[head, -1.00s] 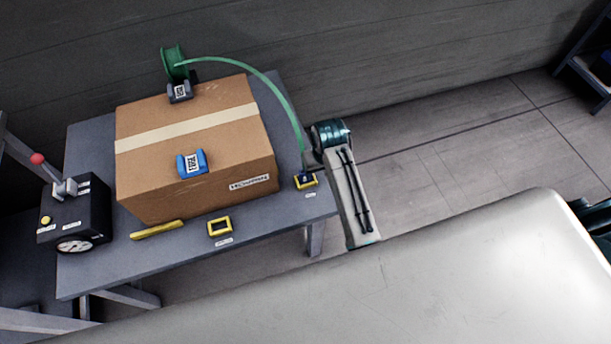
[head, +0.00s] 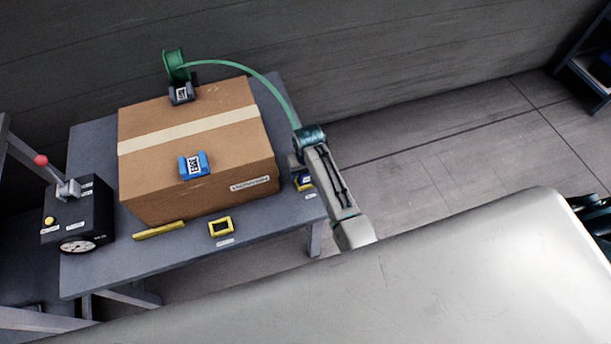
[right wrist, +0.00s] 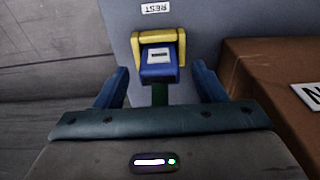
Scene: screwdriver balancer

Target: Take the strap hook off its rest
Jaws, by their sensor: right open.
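The strap hook is a small blue block with a pale label; in the right wrist view the hook (right wrist: 158,66) sits in its yellow rest (right wrist: 158,39). In the head view the rest (head: 306,187) is at the table's right corner, partly covered by my right arm. The green strap (head: 262,78) arcs from a green reel (head: 174,64) down towards the hook. My right gripper (right wrist: 160,70) is open, its blue fingers on either side of the hook and apart from it. In the head view the right gripper (head: 295,168) is mostly hidden behind its wrist. My left gripper is out of view.
A taped cardboard box (head: 200,165) fills much of the table (head: 90,270), with a blue buckle (head: 194,165) on top. A yellow frame (head: 221,226), a yellow bar (head: 158,230) and a black device with a red-knobbed lever (head: 78,212) are nearby.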

